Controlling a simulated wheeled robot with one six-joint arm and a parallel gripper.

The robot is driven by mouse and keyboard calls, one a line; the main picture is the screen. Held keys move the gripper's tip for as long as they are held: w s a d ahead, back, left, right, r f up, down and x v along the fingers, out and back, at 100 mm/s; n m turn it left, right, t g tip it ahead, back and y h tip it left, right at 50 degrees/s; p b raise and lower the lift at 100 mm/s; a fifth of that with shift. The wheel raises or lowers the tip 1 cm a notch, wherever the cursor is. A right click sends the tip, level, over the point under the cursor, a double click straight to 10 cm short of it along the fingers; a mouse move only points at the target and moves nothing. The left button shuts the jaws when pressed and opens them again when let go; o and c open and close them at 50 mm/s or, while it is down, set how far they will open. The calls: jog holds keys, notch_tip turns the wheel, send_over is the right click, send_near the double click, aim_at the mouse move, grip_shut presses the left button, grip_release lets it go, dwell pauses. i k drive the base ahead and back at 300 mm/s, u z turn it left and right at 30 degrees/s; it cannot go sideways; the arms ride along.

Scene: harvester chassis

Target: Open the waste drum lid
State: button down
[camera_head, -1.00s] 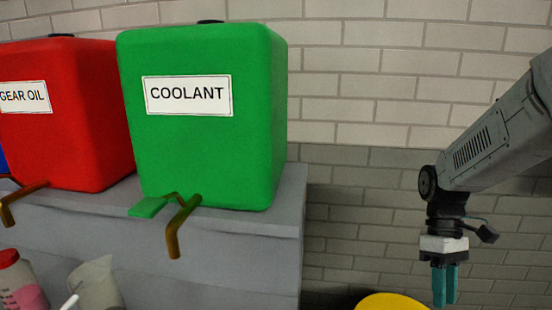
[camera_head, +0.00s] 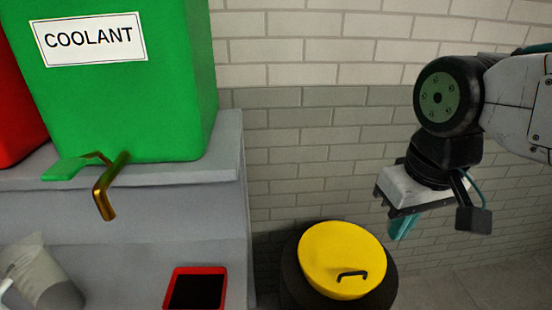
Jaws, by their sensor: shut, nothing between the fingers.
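The waste drum (camera_head: 382,292) is dark and stands on the floor to the right of the grey bench, against the brick wall. Its round yellow lid (camera_head: 330,250) lies closed on top. A black handle (camera_head: 353,275) sits on the lid near its front right edge. My gripper (camera_head: 402,226) is above and to the right of the lid, apart from it. Its teal fingers are together and hold nothing. They are partly hidden behind the gripper's body.
A grey bench (camera_head: 232,215) stands to the left of the drum. It carries a green coolant tank (camera_head: 150,100) with a brass spout (camera_head: 108,190), a red-rimmed tray (camera_head: 197,270) and a translucent jug (camera_head: 40,270). The floor right of the drum is clear.

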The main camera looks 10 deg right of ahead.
aim_at(343, 259)
jog(key=z, duration=1.95)
jog(key=k, duration=1.05)
jog(key=u, duration=2.1)
